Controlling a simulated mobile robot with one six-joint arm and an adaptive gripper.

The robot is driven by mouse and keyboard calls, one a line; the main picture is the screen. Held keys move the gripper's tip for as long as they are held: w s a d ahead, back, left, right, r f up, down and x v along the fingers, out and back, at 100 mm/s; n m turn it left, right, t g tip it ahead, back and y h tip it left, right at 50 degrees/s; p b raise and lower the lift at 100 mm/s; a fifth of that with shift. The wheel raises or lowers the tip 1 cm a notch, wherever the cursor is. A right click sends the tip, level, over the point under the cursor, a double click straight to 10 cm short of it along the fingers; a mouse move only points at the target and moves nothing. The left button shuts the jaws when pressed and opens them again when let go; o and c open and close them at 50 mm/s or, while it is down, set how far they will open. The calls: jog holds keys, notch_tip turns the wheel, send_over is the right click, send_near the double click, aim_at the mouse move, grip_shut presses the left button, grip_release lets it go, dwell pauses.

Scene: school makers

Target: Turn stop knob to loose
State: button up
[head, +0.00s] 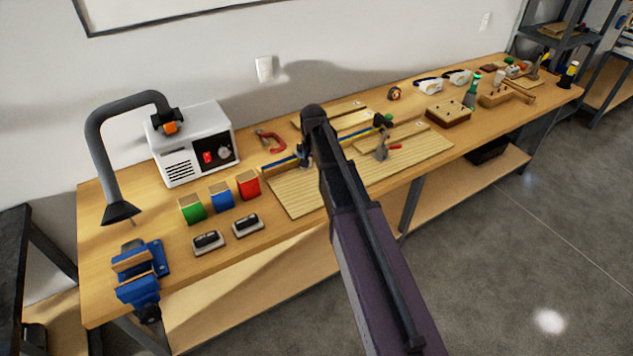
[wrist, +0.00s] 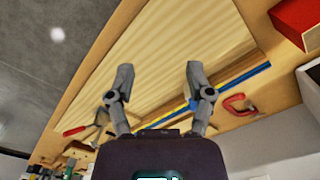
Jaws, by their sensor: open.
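A wooden board (head: 292,196) lies on the bench with a blue and yellow rail (head: 278,162) along it. A small dark block with a green knob-like part (head: 386,121) sits by the rail's right end; I cannot tell whether this is the stop knob. In the wrist view a small blue piece (wrist: 193,104) sits on the rail (wrist: 245,76), partly hidden by the right finger. My gripper (wrist: 159,72) is open and empty over the board (wrist: 170,50), its fingers apart. In the head view my arm hides most of the gripper and the middle of the rail.
A toggle clamp with a red handle (head: 388,148) stands on the board's right part. A red C-clamp (head: 270,140) lies behind the rail. Coloured blocks, including a red one (head: 248,186), and a white machine (head: 192,143) stand to the left. A blue vise (head: 138,270) is at the front left.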

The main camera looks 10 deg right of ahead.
jog(key=shift+n, duration=0.5)
jog(key=s, duration=0.2)
jog(key=s+f, duration=0.1)
jog(key=s, duration=0.2)
jog(key=shift+b, duration=0.4)
jog(key=s+n, duration=0.4)
jog(key=s, duration=1.3)
jog(key=shift+s, duration=0.15)
